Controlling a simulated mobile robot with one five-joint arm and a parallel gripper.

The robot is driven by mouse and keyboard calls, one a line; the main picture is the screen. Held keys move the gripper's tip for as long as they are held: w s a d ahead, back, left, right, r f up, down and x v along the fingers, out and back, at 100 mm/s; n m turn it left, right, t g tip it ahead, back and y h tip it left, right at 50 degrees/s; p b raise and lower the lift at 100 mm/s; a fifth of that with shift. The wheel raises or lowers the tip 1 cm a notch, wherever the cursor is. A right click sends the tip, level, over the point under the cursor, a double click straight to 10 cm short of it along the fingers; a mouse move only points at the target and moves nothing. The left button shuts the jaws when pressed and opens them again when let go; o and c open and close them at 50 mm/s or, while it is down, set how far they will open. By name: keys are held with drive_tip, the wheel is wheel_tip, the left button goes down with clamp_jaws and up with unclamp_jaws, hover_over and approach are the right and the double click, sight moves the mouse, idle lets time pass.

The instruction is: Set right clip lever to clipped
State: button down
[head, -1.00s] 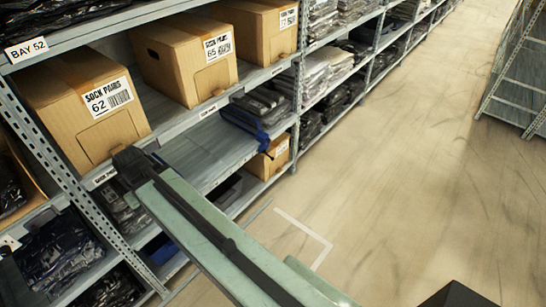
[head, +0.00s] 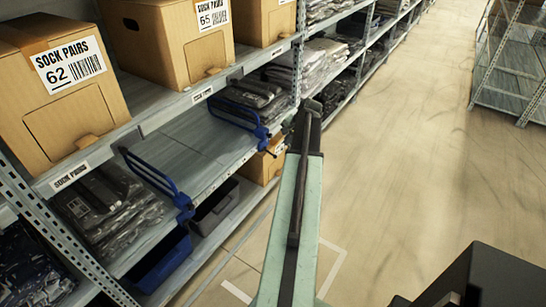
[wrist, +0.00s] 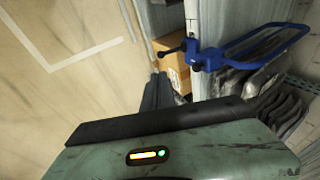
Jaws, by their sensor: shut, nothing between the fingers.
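The right blue wire divider (head: 235,112) stands on the middle shelf at its right end, with its blue clip (head: 262,132) at the shelf's front edge. In the wrist view the blue clip (wrist: 207,58) is close, and its dark-tipped lever (wrist: 172,50) sticks out to the left. I cannot tell whether the lever is clipped. My gripper (wrist: 157,90) is shut and empty, just below the lever in the wrist view and apart from it. A second blue divider (head: 150,175) with its own clip (head: 185,203) stands at the left end of the shelf.
Sock-pair cartons (head: 65,90) stand on the shelf above. Folded bagged garments (head: 258,95) lie beyond the right divider. A carton (head: 260,165) and a blue bin (head: 160,262) sit on the lower shelf. The aisle floor (head: 410,140) to the right is clear.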

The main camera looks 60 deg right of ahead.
sight(276, 156)
drive_tip(key=shift+w, duration=0.1)
drive_tip(key=b+x, duration=1.2)
drive_tip(key=x, duration=0.1)
drive_tip(key=shift+w+f, duration=0.1)
drive_tip(key=shift+f, duration=0.25)
drive_tip(key=shift+w+f, duration=0.15)
drive_tip(key=shift+w, duration=0.05)
drive_tip(key=shift+a, duration=0.1)
